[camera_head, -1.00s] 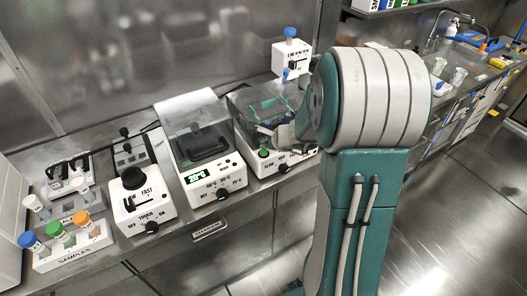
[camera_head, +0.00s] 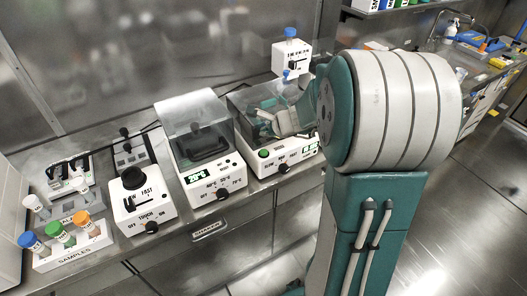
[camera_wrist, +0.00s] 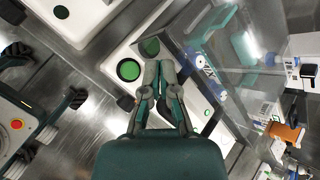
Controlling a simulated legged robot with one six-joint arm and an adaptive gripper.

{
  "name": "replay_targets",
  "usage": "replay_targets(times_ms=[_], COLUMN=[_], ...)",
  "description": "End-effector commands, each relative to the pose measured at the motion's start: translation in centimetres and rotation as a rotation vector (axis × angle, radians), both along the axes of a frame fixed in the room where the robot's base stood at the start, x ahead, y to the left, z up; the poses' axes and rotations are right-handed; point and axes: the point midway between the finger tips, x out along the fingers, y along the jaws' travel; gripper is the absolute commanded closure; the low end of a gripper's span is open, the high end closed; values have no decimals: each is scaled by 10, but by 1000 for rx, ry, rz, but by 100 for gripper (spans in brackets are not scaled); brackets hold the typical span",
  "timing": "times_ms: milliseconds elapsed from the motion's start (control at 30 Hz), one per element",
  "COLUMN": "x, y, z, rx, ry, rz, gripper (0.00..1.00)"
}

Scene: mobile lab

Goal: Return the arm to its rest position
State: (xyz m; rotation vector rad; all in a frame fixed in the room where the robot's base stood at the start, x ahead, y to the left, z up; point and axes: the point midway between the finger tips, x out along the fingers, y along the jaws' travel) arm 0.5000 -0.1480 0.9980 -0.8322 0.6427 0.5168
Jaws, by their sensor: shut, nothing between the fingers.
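My gripper (camera_wrist: 160,85) is in the wrist view, its two fingers together at the tips with nothing between them. It is over the front of the white device with the green round button (camera_head: 263,153) and clear lid. That green button also shows in the wrist view (camera_wrist: 128,69), close to the left of my fingertips. I cannot tell the height of the fingers above the device. In the head view my arm (camera_head: 395,110) fills the right middle, and its bulk and the clear lid partly hide the gripper.
A samples rack (camera_head: 72,250) with capped tubes is at the far left. A small white device (camera_head: 291,60) with a blue-capped tube stands behind. The floor (camera_head: 450,240) at right is clear.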

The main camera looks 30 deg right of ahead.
Motion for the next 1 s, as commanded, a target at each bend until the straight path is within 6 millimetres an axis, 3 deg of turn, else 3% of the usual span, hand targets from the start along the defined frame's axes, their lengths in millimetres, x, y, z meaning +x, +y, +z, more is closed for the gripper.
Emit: replay_targets(times_ms=[733,867,1000], x=[-1,-10,-38], y=[3,27,74], z=[2,20,51], rx=[-10,-86,-261], ry=[-3,-20,-52], rz=[16,144,421], gripper=[100,100,100])
